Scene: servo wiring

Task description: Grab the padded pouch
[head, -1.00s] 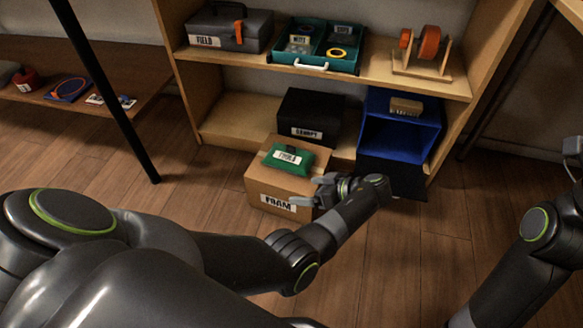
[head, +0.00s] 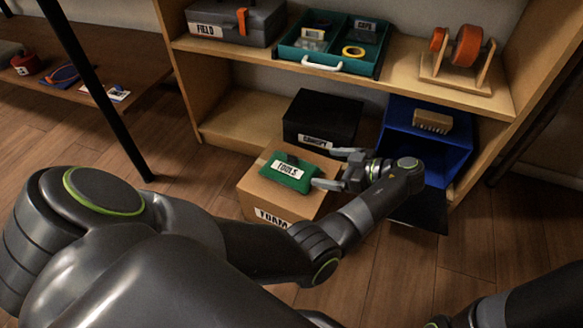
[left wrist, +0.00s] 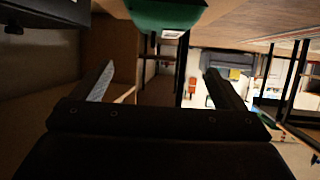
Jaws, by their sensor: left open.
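The padded pouch (head: 287,172) is green with a white label reading TOOLS. It lies flat on top of a cardboard box (head: 258,197) marked FOAM. My left gripper (head: 328,168) is open and empty, just right of the pouch, with its fingers pointing left towards it. The lower finger appears close to the pouch's right end; I cannot tell whether they touch. In the left wrist view the pouch (left wrist: 166,14) shows at the top edge, beyond the open left gripper (left wrist: 158,70). My right gripper is out of view.
A black box (head: 322,120) stands behind the cardboard box. A blue bin (head: 445,155) with a tan block (head: 432,121) on it stands to the right, behind my left forearm. The shelf above holds a teal tray (head: 340,68), a grey case (head: 215,22) and an orange reel (head: 466,45).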

